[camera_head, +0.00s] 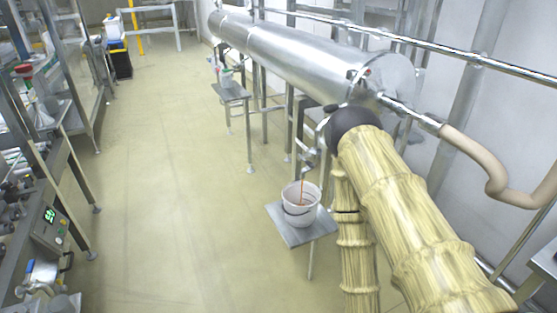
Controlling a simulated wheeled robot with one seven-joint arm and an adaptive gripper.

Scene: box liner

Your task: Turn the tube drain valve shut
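A long shiny steel tube (310,52) runs from the back towards the right front on a metal frame. Metal drain fittings (309,157) hang below its near end, left of my arm. The valve handle is too small and partly hidden to tell its position. A thin brown-orange stream (302,192) shows below the fittings, over a white bucket (300,213). The bucket stands upright on a small grey stand (285,229). My yellow, ribbed arm crosses the right side and hides part of the tube's near end. My gripper is not visible.
A beige hose (480,155) joins the tube's near end at right. A second small stand (231,92) with a container is farther back. Metal racks and a bench (35,150) with equipment line the left. The floor aisle (160,190) between is clear.

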